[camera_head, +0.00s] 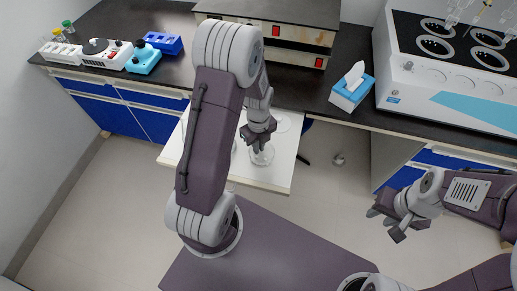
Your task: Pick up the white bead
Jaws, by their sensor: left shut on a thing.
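My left gripper (259,147) points down over a white table (270,182), right above a clear round glass dish (263,157). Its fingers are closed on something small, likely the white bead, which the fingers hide. I cannot make out the bead itself anywhere in view. My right gripper (386,224) is open and empty at the right, above the floor and away from the white table.
Another round glass dish (283,123) sits on the white table behind the gripper. The dark bench (300,98) behind carries a tissue box (351,92), a large white machine (450,75) and small lab devices (103,54). My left upper arm hides part of the white table.

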